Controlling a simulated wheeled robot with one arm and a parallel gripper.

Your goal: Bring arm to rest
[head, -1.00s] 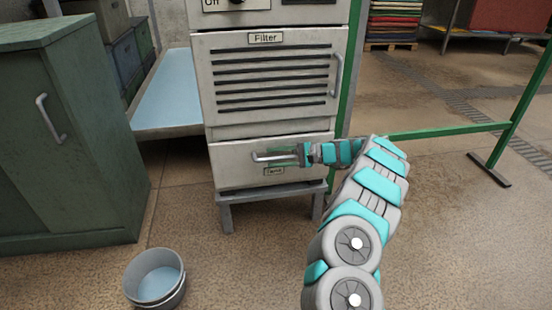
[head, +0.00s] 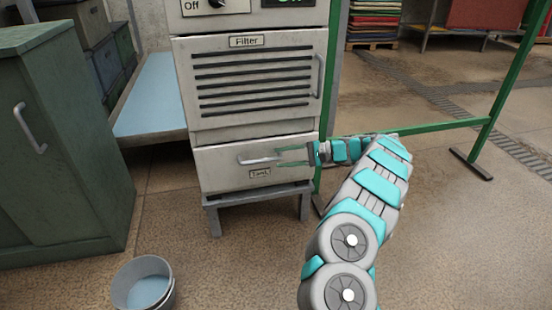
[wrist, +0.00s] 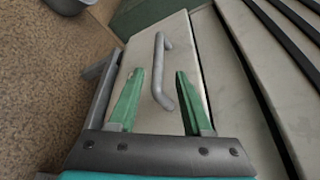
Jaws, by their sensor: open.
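My gripper (head: 292,156) is open and empty, at the right end of the handle (head: 260,160) on the drawer labelled Tank (head: 225,170). The drawer looks shut. In the wrist view the green fingers (wrist: 156,100) stand apart, with the grey bar handle (wrist: 160,65) ahead, its near end between or just beyond the tips. I cannot tell if they touch. My arm reaches in from the lower right in the head view.
The machine's slatted Filter panel (head: 250,85) is above the drawer. A grey bucket (head: 143,285) stands on the floor at lower left. A green cabinet (head: 65,150) is at left. A green rail frame (head: 440,127) stands behind my arm; open floor lies at right.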

